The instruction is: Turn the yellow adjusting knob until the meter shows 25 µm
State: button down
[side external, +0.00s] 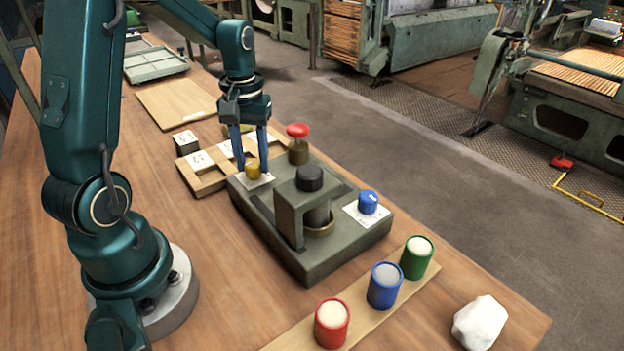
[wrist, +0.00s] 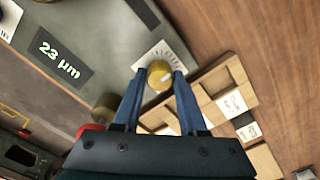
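The yellow adjusting knob (side external: 253,168) sits on a white dial plate at the left corner of the grey-green device. It also shows in the wrist view (wrist: 160,75), with a pale pointer line on top. The meter (wrist: 60,60), a dark display in the wrist view, reads 23 µm. My gripper (side external: 252,172) points down over the knob, one finger on each side. In the wrist view my gripper (wrist: 160,72) has its fingertips apart around the knob, with a narrow gap seeming to show beside it.
A red mushroom button (side external: 297,130) stands close behind my gripper. A blue knob (side external: 368,202) and a black-capped post (side external: 309,178) are on the same device. A wooden tray (side external: 205,178) lies left of it. Red, blue and green cups (side external: 385,286) stand in front.

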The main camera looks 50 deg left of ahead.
aim_at(253, 162)
jog(key=shift+m, duration=2.9)
jog(key=shift+c, duration=2.2)
grip_release()
jog(key=shift+r, duration=2.6)
